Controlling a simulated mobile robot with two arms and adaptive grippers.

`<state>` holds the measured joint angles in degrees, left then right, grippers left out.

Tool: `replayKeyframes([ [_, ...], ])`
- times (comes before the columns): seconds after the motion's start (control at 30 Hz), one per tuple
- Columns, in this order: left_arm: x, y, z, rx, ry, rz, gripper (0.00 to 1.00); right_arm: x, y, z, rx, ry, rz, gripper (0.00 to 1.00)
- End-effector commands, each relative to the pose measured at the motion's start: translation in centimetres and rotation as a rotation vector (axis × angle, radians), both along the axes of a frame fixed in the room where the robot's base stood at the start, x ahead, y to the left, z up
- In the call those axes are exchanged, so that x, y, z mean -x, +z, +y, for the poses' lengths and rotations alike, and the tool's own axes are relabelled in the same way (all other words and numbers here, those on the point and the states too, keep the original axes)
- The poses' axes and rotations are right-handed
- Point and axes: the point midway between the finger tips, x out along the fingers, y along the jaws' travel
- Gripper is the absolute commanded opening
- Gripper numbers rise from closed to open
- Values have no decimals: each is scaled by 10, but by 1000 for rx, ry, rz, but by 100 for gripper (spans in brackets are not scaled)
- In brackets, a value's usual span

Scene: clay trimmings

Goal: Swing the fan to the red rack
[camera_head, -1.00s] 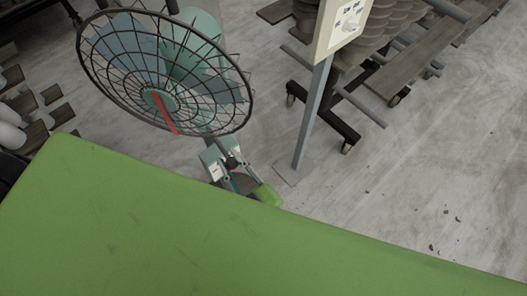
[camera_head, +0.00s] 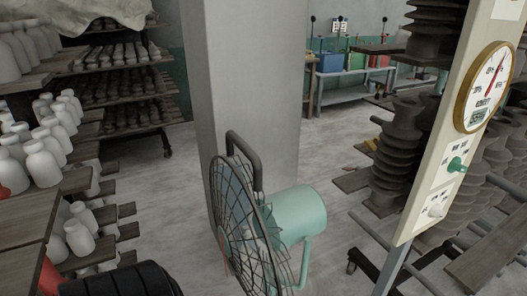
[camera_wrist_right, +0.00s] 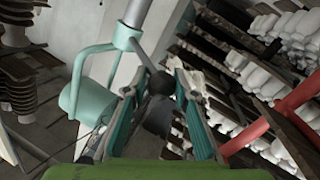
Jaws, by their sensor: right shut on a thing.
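The fan (camera_head: 290,212) stands low in the middle of the head view. It has a black wire cage, a teal motor housing and a black loop handle; its cage faces left. In the right wrist view, the fan's teal bracket and motor (camera_wrist_right: 88,102) are at the left. My right gripper (camera_wrist_right: 163,82) is shut on the fan's dark knob at the end of a grey rod. This grip is out of sight in the head view. The red rack (camera_wrist_right: 265,128) shows as red bars beside white bottles at the right; a red upright (camera_head: 47,278) shows at the head view's lower left. My left gripper is not in view.
A grey pillar (camera_head: 242,90) stands behind the fan. Shelves with white bottles (camera_head: 52,140) fill the left. A gauge panel on a post (camera_head: 452,160) and dark ribbed insulators (camera_head: 400,160) stand at the right. Some bare floor (camera_head: 325,145) shows between the pillar and the insulators.

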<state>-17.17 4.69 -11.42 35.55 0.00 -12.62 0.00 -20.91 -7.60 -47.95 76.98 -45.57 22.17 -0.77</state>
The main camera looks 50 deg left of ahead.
Motion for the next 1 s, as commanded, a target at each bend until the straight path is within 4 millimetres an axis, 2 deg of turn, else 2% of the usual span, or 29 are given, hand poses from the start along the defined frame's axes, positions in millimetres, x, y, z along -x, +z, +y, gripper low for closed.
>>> replayKeyframes([
  [0.1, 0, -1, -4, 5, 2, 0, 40, 6, 3, 6, -5, 11, -4, 0],
  [0.53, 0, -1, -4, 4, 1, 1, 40, 6, 4, 8, -7, 12, -3, 0],
  [0.57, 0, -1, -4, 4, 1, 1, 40, 6, 4, 8, -7, 12, -3, 29],
  [0.6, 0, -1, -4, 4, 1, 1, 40, 6, 4, 8, -7, 12, -3, 39],
  [1.0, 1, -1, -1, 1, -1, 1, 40, 4, 2, 5, -3, 7, -2, 41],
])
